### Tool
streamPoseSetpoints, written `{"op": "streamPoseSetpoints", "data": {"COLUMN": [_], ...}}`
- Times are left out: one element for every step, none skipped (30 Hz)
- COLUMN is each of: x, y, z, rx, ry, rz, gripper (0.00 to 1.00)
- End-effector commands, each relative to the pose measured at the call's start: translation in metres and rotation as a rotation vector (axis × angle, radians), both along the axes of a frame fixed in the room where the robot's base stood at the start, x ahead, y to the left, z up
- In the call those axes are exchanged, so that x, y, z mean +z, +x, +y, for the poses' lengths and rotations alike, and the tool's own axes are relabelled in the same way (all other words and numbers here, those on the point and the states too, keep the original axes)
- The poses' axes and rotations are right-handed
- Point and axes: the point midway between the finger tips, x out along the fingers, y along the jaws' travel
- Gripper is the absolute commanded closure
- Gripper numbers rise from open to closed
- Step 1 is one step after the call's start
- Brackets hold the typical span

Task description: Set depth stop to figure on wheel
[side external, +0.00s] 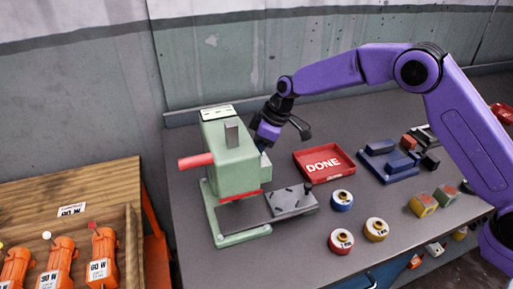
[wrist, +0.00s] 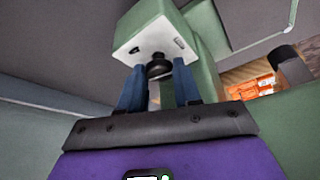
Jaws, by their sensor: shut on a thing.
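The green machine (side external: 230,160) stands on the grey bench with a red handle (side external: 195,161) on its left side and a dark flat plate (side external: 292,201) at its front right. My gripper (side external: 263,146) is at the machine's right side, partly hidden. In the wrist view the blue fingertips (wrist: 160,78) are closed on a dark round knob (wrist: 159,65) on a pale plate (wrist: 152,40) of the machine. No scale figure can be read. Blue (side external: 342,200), yellow (side external: 376,229) and red (side external: 341,240) round pieces with small labels lie on the bench; their figures are too small to read.
A red DONE tray (side external: 324,164) sits right of the machine. A dark blue holder (side external: 388,162) and small blocks (side external: 423,204) are further right. The wall is close behind.

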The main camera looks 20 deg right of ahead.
Motion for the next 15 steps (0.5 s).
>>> {"op": "streamPoseSetpoints", "data": {"x": [0.0008,0.0009,0.0008,0.0005,0.0006,0.0008,0.0009,0.0009,0.0008,0.0008,0.0008,0.0009,0.0008,0.0007,0.0006], "y": [-0.0009,-0.0008,-0.0012,-0.0014,-0.0015,-0.0014,-0.0013,-0.0014,-0.0019,-0.0021,-0.0020,-0.0019,-0.0019,-0.0021,-0.0022], "z": [0.0002,0.0004,0.0007,0.0007,0.0009,0.0008,0.0008,0.0009,0.0013,0.0015,0.0015,0.0016,0.0017,0.0018,0.0018], "rx": [-0.037,-0.062,-0.098,-0.124,-0.149,-0.183,-0.208,-0.233,-0.264,-0.286,-0.309,-0.337,-0.358,-0.377,-0.403], "ry": [0.000,-0.001,0.000,-0.001,0.000,0.000,-0.001,0.000,0.000,-0.001,-0.001,-0.001,-0.001,-0.001,-0.002], "rz": [-0.001,-0.001,-0.001,0.000,-0.001,-0.001,-0.001,-0.002,-0.001,-0.001,-0.001,-0.002,-0.002,-0.001,-0.001], "gripper": [0.98,0.98,0.98,0.98,0.98,0.98,0.98,0.98,0.98,0.98,0.98,0.98,0.98,0.98,0.98]}}
